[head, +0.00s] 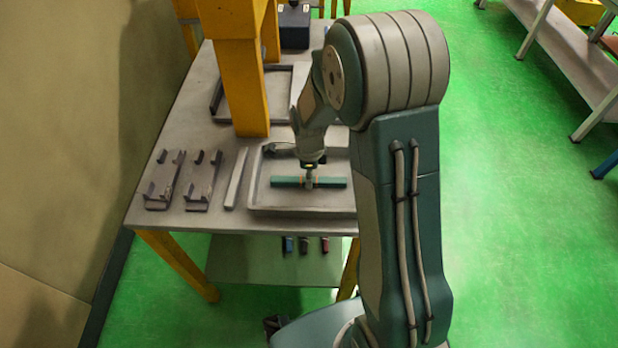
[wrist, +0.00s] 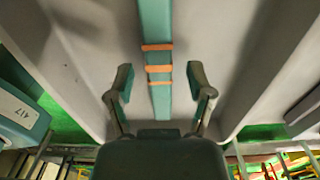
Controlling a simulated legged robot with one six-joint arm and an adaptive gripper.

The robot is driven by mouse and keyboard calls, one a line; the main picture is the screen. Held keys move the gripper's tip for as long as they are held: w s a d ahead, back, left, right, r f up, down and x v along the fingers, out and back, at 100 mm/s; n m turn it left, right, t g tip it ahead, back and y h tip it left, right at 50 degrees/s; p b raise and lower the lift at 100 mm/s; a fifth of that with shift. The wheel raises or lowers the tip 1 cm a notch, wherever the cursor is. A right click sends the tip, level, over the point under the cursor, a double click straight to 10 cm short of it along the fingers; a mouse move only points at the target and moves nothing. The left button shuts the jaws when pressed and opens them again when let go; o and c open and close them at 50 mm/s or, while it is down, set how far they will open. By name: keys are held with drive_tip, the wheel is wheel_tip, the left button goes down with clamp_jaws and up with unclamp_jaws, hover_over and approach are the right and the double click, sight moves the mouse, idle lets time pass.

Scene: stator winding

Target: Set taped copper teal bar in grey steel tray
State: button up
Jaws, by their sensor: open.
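The teal bar (head: 331,182) with copper-coloured tape bands lies crosswise in the head view, within the outline of the grey steel tray (head: 300,211). In the wrist view the teal bar (wrist: 157,30) runs up the middle, over the grey tray floor (wrist: 205,40). My gripper (head: 309,176) is above the bar's middle, pointing down. In the wrist view my gripper (wrist: 160,78) is open, one finger on each side of the bar, with gaps between. Whether the bar's underside rests fully on the tray floor is hard to tell.
Left of the tray are a pale strip (head: 237,178) and two grey brackets (head: 164,182) (head: 202,182). A yellow post (head: 243,85) stands behind. A dark frame (head: 216,97) and a black box (head: 294,26) are further back. Small coloured pieces (head: 304,244) lie on the lower shelf.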

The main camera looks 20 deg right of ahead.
drive_tip(key=s+r+n+t, duration=0.1)
drive_tip(key=s+r+n, duration=0.35)
drive_tip(key=r, duration=0.55)
drive_tip(key=s+r+n+t, duration=0.1)
drive_tip(key=s+r+n, duration=0.35)
drive_tip(key=r, duration=0.65)
drive_tip(key=s+r+n+t, duration=0.3)
drive_tip(key=s+r+n, duration=0.1)
drive_tip(key=s+n, duration=0.8)
drive_tip(key=shift+r+n+t, duration=0.3)
drive_tip(key=shift+r, duration=0.1)
